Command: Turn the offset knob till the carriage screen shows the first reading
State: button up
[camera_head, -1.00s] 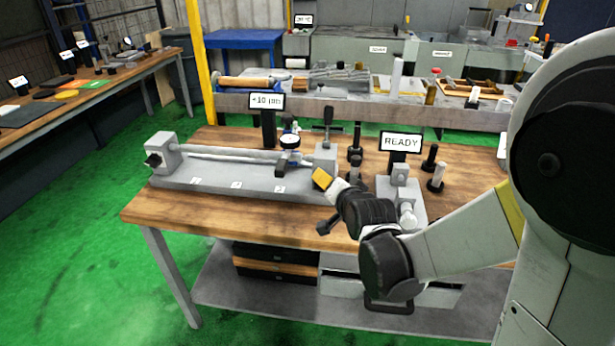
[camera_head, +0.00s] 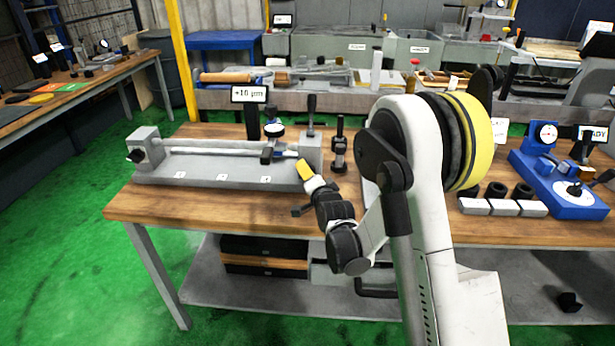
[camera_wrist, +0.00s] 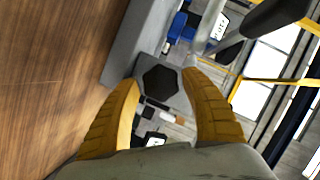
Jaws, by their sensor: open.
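My gripper (camera_head: 304,165) has yellow fingers and is at the right end of a long grey fixture (camera_head: 222,172) on the wooden bench. In the wrist view my gripper (camera_wrist: 165,95) is open, with a black hexagonal knob (camera_wrist: 160,82) on a grey block in line between its fingers. I cannot tell whether the fingers reach around it, and no contact shows. In the head view this knob is hidden by the gripper. The screen (camera_head: 249,94) behind the fixture appears to read +10 µm. A round dial (camera_head: 273,129) sits on the carriage below it.
An upright black lever (camera_head: 311,112) and a black post (camera_head: 339,150) stand close to my gripper. A blue gauge stand (camera_head: 560,180) and several grey blocks are at the right. The front left of the bench top (camera_head: 165,205) is clear.

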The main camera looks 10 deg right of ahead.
jog(key=shift+w+f, duration=0.1)
jog(key=shift+w, duration=0.6)
jog(key=c, duration=0.9)
jog(key=n+g+h+p, duration=0.1)
jog(key=n, duration=0.2)
jog(key=shift+a, duration=0.1)
jog(key=n+h, duration=0.1)
jog(key=n, duration=0.1)
jog(key=n+g+h, duration=0.1)
jog(key=n+h, duration=0.1)
jog(key=shift+g, duration=0.3)
jog(key=shift+n, duration=0.3)
